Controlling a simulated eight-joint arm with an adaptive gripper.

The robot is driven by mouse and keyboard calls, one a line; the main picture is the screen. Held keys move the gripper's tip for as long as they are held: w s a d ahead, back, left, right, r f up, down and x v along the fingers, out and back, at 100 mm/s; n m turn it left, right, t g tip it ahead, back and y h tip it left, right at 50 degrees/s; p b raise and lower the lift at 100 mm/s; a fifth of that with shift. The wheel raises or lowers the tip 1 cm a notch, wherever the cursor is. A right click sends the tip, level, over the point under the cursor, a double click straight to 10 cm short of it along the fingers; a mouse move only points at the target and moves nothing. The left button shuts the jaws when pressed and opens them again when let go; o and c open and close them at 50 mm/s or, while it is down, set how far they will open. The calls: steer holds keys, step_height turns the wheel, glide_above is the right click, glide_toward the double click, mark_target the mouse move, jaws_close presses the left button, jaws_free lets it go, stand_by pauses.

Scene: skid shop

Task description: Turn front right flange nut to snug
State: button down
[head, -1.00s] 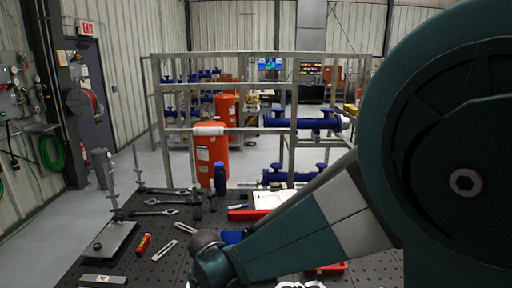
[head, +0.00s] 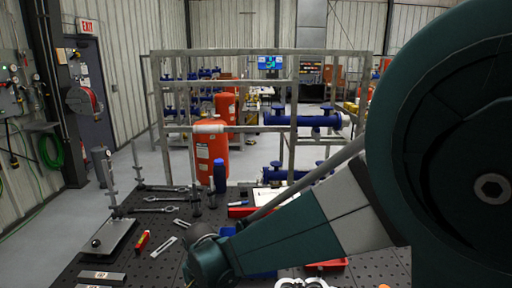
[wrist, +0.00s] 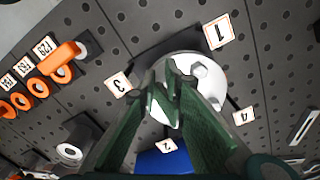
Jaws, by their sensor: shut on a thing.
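In the wrist view a pale round flange (wrist: 210,88) lies on the dark perforated bench, with number tags 1 (wrist: 219,31), 2 (wrist: 167,145), 3 (wrist: 117,83) and 4 (wrist: 243,116) around it. A bare hex nut or bolt end (wrist: 199,71) shows on its face. My gripper (wrist: 166,92) has its green fingertips close together over the flange's left side. It is shut on a flange nut mostly hidden between the fingers. I cannot tell how far the nut is turned. In the head view my arm hides the gripper and flange.
A blue part (wrist: 160,162) lies below the flange in the wrist view. Orange rings (wrist: 60,62) stand in a tagged row at left.

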steer(key=shift+w+a, duration=0.25)
steer(key=shift+w, duration=0.05)
stand_by(0.5)
steer(key=shift+s+a, duration=0.15)
steer(key=shift+a, duration=0.1)
steer(key=shift+s, duration=0.15)
stand_by(0.5)
step_height(320, 180, up, 6)
steer(key=p, duration=0.2)
stand_by(0.5)
steer(key=shift+d+r+p, duration=0.1)
steer(key=shift+r+p, duration=0.05)
steer(key=shift+p, duration=0.4)
steer(key=p, duration=0.1)
steer(key=d+p, duration=0.2)
steer(key=p, duration=0.1)
steer(key=shift+s+d+r, duration=0.1)
steer(key=shift+s+r, duration=0.3)
steer(key=shift+f, duration=0.15)
